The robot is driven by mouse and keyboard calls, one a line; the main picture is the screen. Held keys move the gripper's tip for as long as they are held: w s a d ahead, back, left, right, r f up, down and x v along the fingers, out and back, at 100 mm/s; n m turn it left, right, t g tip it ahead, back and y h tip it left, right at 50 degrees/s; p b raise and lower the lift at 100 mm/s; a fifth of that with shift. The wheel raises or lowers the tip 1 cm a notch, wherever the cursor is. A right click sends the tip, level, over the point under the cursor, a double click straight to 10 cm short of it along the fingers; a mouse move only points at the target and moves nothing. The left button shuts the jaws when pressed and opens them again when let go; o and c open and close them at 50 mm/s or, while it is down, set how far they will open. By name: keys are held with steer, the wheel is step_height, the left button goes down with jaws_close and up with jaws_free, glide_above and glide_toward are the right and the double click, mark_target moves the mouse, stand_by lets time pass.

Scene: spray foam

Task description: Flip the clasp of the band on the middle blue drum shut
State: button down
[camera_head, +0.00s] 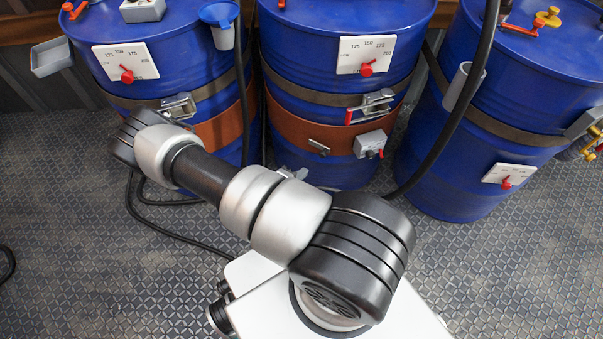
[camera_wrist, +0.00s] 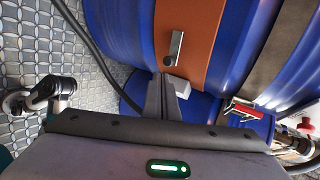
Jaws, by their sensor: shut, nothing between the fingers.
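The middle blue drum (camera_head: 320,85) stands upright at the back. A dark band (camera_head: 325,97) runs around it, and its silver clasp (camera_head: 376,100) with a red-tipped lever sits on the front right. In the wrist view, which is turned sideways, the dark band (camera_wrist: 277,50) crosses the right side and the clasp (camera_wrist: 243,110) shows red and silver beside it. I cannot tell the lever's exact angle. My gripper (camera_wrist: 170,82) is shut and empty, before the orange belt (camera_wrist: 182,30) and apart from the clasp. It does not show in the head view.
A small latch (camera_head: 318,147) and a grey box (camera_head: 370,144) jut from the middle drum's orange belt. Other blue drums stand close at left (camera_head: 165,70) and right (camera_head: 515,80). A black hose (camera_head: 462,115) hangs on the right. Patterned floor (camera_head: 60,230) is open in front.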

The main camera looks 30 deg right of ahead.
mark_target(321, 155)
steer(key=b+x, duration=0.1)
steer(key=x, duration=0.5)
steer(key=r+b+x, duration=0.1)
steer(key=x, duration=0.2)
steer(key=shift+w+d+f+b, duration=0.15)
steer(key=shift+w+d+b, duration=0.15)
steer(key=shift+d, duration=0.3)
steer(key=shift+w+d, duration=0.2)
steer(key=shift+d, duration=0.3)
steer(key=shift+w+d, duration=0.1)
